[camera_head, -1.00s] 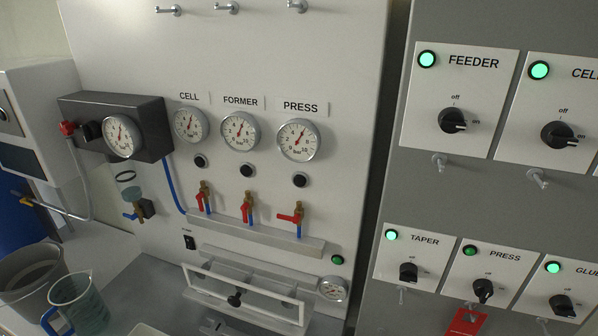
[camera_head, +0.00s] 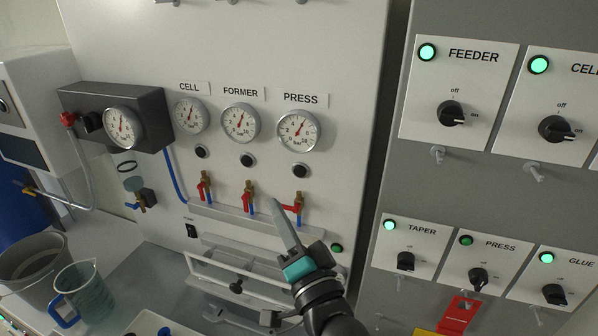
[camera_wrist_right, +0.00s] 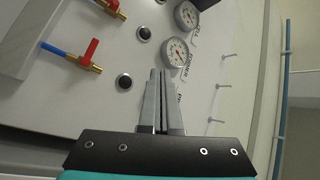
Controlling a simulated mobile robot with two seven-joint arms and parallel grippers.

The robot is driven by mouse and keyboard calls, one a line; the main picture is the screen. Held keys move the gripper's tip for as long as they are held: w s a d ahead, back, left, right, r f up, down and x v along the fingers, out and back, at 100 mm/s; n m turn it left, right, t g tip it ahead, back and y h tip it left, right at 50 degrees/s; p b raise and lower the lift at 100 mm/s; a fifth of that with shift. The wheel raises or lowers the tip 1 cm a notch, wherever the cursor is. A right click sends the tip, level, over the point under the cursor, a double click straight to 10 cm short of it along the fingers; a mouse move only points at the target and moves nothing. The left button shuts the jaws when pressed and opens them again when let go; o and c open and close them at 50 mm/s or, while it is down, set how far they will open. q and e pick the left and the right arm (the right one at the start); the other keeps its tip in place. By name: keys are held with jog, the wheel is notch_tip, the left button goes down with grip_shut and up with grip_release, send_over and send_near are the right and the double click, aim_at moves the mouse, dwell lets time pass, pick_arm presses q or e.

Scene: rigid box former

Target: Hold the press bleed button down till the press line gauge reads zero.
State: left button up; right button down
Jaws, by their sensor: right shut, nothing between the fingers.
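The press gauge (camera_head: 299,130) is a round white dial under the PRESS label. Its red needle points up and slightly right, not at the low end of the scale. The black press bleed button (camera_head: 301,171) sits below it and also shows in the right wrist view (camera_wrist_right: 125,82). My right gripper (camera_head: 279,207) is shut and empty. In the head view its fingertips are below and left of the button, apart from it, beside the red press valve handle (camera_head: 291,208). In the right wrist view the fingers hide the press gauge. My left gripper is out of view.
Former gauge (camera_head: 240,122) and cell gauge (camera_head: 191,116) sit to the left, each with a black button below. Red-handled valves line a ledge under them. A switch panel (camera_head: 440,190) stands right. A blue-handled jug (camera_head: 84,292) stands lower left.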

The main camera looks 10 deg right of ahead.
aim_at(300, 171)
jog(key=shift+w+d+b, duration=0.4)
jog(key=shift+w+d, duration=0.4)
jog(key=shift+w, duration=0.4)
jog(key=shift+w+d+b, duration=0.45)
jog(key=shift+w+d, duration=0.4)
jog(key=shift+w, duration=0.4)
jog(key=shift+w+d+b, duration=0.4)
jog(key=shift+w+d, duration=0.4)
jog(key=shift+w, duration=0.4)
jog(key=shift+w, duration=0.1)
jog(key=shift+w+d, duration=0.25)
jog(key=shift+w+d, duration=0.25)
jog(key=shift+w, duration=0.1)
dwell(3.7)
